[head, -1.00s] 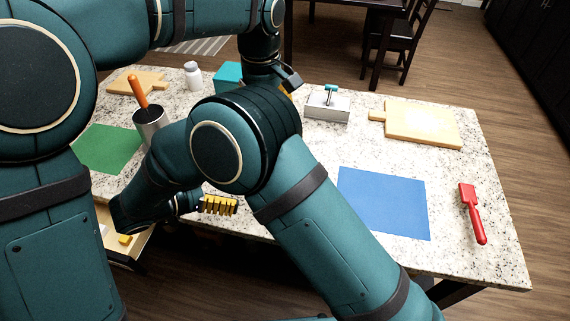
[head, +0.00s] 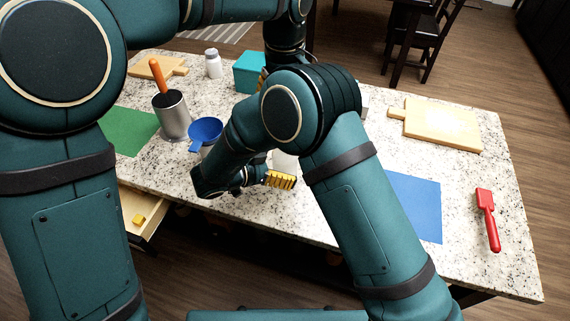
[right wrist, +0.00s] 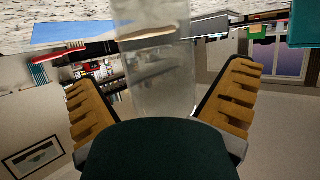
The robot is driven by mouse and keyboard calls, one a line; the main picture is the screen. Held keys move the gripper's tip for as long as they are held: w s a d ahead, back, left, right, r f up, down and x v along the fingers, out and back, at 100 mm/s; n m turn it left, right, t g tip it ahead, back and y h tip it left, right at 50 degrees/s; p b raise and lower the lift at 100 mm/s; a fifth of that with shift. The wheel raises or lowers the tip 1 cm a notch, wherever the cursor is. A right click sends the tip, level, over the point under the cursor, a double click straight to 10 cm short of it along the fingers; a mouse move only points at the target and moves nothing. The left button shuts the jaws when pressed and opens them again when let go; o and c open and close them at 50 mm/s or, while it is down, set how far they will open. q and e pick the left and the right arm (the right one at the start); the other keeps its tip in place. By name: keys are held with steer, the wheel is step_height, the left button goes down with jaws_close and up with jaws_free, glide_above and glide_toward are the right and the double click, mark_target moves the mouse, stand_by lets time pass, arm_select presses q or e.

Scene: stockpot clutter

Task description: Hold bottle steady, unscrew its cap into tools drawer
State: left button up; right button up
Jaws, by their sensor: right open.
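A translucent whitish bottle (right wrist: 155,65) stands between the spread yellow fingers of my right gripper (right wrist: 160,100) in the right wrist view; clear gaps show on both sides. In the head view the right gripper (head: 281,180) is low over the table's near side, and the bottle (head: 284,161) shows just behind it, mostly covered by my right arm. Its cap cannot be made out. My left gripper (head: 262,80) is largely hidden behind the right arm; only a bit of yellow finger shows. An open wooden drawer (head: 160,217) under the table's left front holds a yellow item (head: 138,220).
A blue funnel-like cup (head: 206,131), a metal canister (head: 174,120) with an orange-handled tool, a small white bottle (head: 213,65) and a teal box (head: 249,70) stand left of the right arm. A cutting board (head: 443,126), blue mat (head: 418,205) and red brush (head: 487,215) lie right.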

steer(key=shift+x, duration=0.8)
steer(key=shift+c, duration=0.3)
